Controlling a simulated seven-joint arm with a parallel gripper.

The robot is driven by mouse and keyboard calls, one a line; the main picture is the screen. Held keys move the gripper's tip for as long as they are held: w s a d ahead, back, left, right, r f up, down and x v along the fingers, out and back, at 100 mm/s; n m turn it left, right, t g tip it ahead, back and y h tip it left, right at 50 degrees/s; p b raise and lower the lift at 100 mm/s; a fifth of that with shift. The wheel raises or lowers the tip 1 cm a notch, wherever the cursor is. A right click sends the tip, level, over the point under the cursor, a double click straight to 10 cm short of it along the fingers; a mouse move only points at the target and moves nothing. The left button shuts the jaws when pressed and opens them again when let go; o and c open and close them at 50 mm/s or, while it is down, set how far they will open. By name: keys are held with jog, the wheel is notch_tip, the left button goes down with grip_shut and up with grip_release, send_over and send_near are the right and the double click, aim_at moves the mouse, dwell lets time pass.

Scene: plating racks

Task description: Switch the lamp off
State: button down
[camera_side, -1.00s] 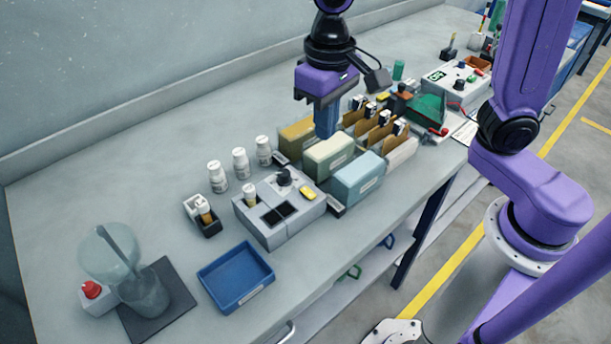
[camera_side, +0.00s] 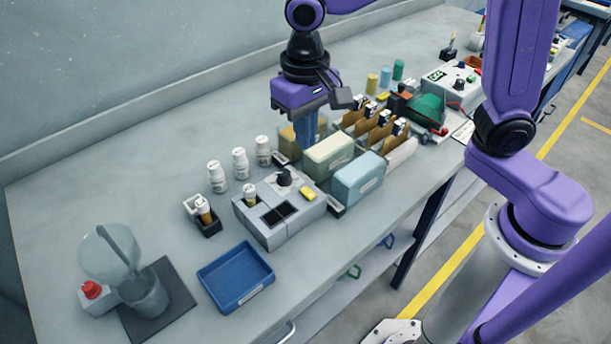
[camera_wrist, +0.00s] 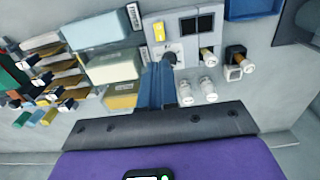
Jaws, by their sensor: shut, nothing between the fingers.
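No clearly lit lamp shows. At the front left in the side view, a pale translucent round head (camera_side: 108,252) stands above a grey cup; it may be the lamp, but I cannot tell. Beside it is a white box with a red button (camera_side: 92,289). My gripper (camera_side: 309,138) is shut and empty, pointing down behind the cream box.
A cream box (camera_side: 328,155), a blue box (camera_side: 358,178) and a tan box (camera_side: 296,140) stand near my gripper. White bottles (camera_side: 240,163) stand behind the control box. A blue tray (camera_side: 236,277) lies in front. The bench at the back left is clear.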

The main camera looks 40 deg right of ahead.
aim_at(313, 195)
notch_tip(313, 195, down, 11)
jog(key=shift+f, duration=0.15)
dwell(0.5)
jog(key=shift+w+f+g, duration=0.2)
jog(key=shift+f+g, duration=0.35)
jog(key=shift+g, duration=0.35)
jog(key=shift+s+d, duration=0.1)
jog(key=shift+s, duration=0.1)
jog(key=shift+s+r, duration=0.15)
jog(key=shift+s, duration=0.75)
jog(key=shift+r, duration=0.1)
jog(key=w+r, duration=0.3)
jog(key=r, duration=1.1)
jog(key=shift+a+r, duration=0.2)
jog(key=shift+a, duration=0.05)
